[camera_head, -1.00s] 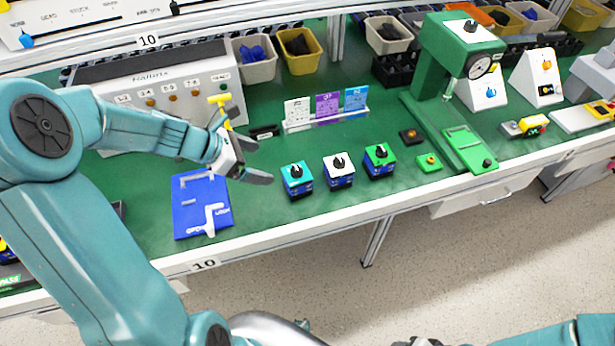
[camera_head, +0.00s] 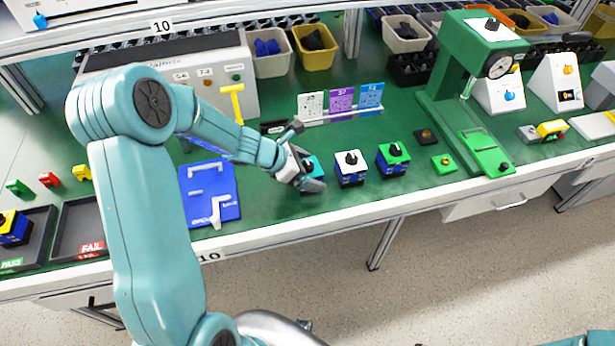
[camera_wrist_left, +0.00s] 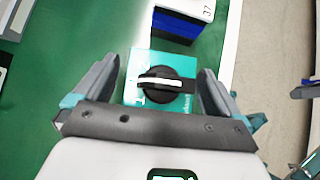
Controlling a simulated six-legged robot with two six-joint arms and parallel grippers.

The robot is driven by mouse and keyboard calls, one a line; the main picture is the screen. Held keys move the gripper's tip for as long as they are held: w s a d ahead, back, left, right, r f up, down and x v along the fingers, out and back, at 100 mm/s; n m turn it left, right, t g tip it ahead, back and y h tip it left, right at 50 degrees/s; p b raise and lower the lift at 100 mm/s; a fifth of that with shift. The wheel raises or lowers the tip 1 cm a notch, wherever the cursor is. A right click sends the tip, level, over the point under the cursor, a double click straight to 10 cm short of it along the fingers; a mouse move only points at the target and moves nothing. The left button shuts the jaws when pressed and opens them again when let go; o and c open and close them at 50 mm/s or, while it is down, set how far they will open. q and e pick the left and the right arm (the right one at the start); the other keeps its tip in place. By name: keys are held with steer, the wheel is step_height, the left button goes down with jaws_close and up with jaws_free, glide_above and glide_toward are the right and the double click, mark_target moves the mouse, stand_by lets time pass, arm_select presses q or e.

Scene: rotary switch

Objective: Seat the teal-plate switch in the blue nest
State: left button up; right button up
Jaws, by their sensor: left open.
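The teal-plate switch (camera_head: 314,164) stands on the green bench, mostly hidden by my left gripper in the head view. In the left wrist view the teal-plate switch (camera_wrist_left: 186,76) shows its black knob with a white bar, between the two jaws. My left gripper (camera_head: 310,170) is open, with one finger on each side of the switch; I cannot tell whether they touch it. It also shows in the left wrist view (camera_wrist_left: 160,88). The blue nest (camera_head: 203,208) with white raised guides lies to the left, empty. My right gripper is not in view.
A white-plate switch (camera_head: 351,178) and a green-plate switch (camera_head: 392,168) stand to the right. A green press (camera_head: 452,75) is farther right. A card holder (camera_head: 341,116) stands behind. PASS and FAIL trays (camera_head: 85,235) lie at left.

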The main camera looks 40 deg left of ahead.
arm_select(q)
steer(key=shift+w+d+f, duration=0.25)
steer(key=shift+w+f, duration=0.2)
steer(key=shift+f, duration=0.05)
steer(key=c, duration=1.2)
steer(key=shift+r, duration=0.15)
